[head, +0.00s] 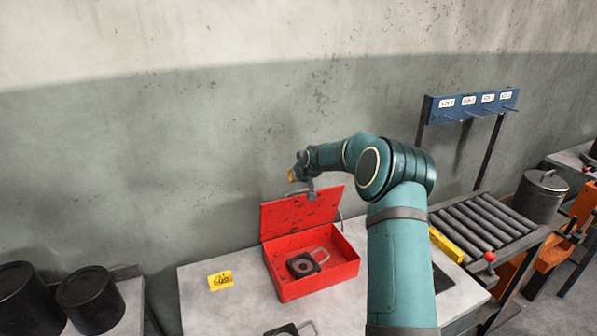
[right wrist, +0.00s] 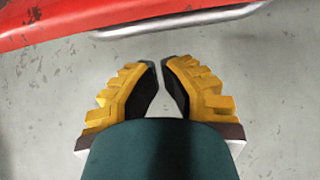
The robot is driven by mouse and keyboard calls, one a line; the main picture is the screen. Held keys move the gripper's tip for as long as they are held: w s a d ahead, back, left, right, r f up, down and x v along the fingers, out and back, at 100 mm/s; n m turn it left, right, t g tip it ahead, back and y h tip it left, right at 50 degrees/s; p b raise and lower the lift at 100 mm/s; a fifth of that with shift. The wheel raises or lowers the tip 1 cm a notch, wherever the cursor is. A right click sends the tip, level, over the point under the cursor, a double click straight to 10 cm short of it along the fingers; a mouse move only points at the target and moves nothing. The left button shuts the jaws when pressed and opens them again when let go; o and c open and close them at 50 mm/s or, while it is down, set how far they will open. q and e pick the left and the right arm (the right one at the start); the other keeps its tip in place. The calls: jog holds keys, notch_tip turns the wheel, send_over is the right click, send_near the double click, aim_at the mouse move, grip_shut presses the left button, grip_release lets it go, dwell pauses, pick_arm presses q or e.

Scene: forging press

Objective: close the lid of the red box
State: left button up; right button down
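The red box (head: 318,280) stands on the light table with its lid (head: 298,214) raised at the back. A dark square part with a metal handle (head: 303,263) lies inside. My right arm reaches over from the right, and its gripper (head: 291,176) is just above the lid's top edge, seemingly apart from it. In the right wrist view, the yellow-padded fingers (right wrist: 161,62) are nearly together with nothing between them. A red edge (right wrist: 60,18) and a metal bar (right wrist: 180,20) lie beyond the tips. My left gripper is not in view.
A yellow label (head: 220,280) lies left of the box; another handled part (head: 287,330) is in front. A roller conveyor (head: 482,226) and blue rack (head: 470,104) stand right. Black containers (head: 90,300) stand at left. The wall is close behind the table.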

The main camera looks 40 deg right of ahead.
jog(key=shift+s+a+f, duration=0.2)
jog(key=shift+s+f, duration=0.05)
jog(key=shift+s, duration=0.25)
jog(key=shift+s+a+f, duration=0.2)
jog(key=shift+s+f, duration=0.05)
jog(key=shift+s, duration=0.25)
